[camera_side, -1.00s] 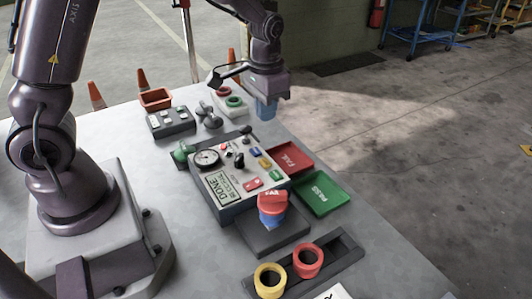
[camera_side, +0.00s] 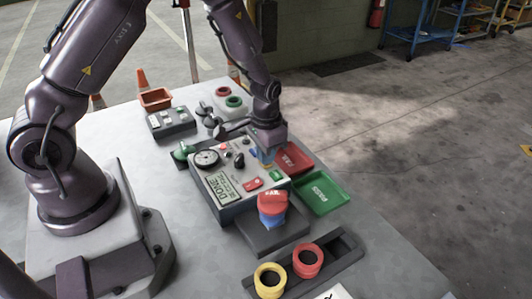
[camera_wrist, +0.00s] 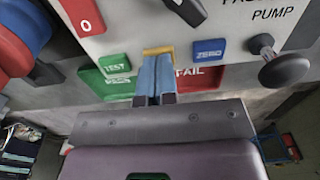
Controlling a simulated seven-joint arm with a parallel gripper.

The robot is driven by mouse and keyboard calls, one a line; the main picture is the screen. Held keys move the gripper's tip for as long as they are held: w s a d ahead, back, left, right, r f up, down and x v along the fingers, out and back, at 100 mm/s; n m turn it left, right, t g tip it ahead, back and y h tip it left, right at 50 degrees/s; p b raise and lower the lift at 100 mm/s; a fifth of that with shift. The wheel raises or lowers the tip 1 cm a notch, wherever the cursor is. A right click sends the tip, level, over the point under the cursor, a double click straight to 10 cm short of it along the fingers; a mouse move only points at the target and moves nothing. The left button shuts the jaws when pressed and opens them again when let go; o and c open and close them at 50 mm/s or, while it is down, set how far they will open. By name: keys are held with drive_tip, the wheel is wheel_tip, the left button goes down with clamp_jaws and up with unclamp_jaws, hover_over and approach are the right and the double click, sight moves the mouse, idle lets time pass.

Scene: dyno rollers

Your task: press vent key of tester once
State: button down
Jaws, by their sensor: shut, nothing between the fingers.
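The tester (camera_side: 225,203) is a grey box on the table with a dial gauge, a screen reading DONE, knobs and coloured keys. A yellow key (camera_wrist: 158,50) sits between the green TEST key (camera_wrist: 114,64) and the blue ZERO key (camera_wrist: 208,49); no lettering on it is readable. My gripper (camera_wrist: 155,62) is shut and empty, its blue fingertips right at the yellow key and partly covering it. In the side view my gripper (camera_side: 266,154) points down at the keys. I cannot tell whether the tips touch the key or whether it is pushed in.
A red FAIL tray (camera_side: 295,160) and a green PASS tray (camera_side: 322,193) lie beside the tester. A red-topped blue part (camera_side: 272,205) stands on a dark block in front. A knob (camera_wrist: 283,70) stands up from the panel beside the blue key. Yellow and red rings sit nearer.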

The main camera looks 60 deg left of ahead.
drive_tip(key=shift+s+f, duration=0.1)
drive_tip(key=shift+f, duration=0.85)
wheel_tip(320, 180, up, 15)
drive_tip(key=shift+w, duration=0.25)
idle(0.3)
drive_tip(key=s+d+r+t, duration=0.2)
drive_tip(key=s+r, duration=0.5)
drive_tip(key=s, duration=0.2)
drive_tip(key=s+d+r+t, duration=0.2)
drive_tip(key=s+r+t, duration=0.1)
drive_tip(key=s+r, duration=0.5)
drive_tip(key=shift+s+t, duration=0.3)
drive_tip(key=shift+s, duration=0.3)
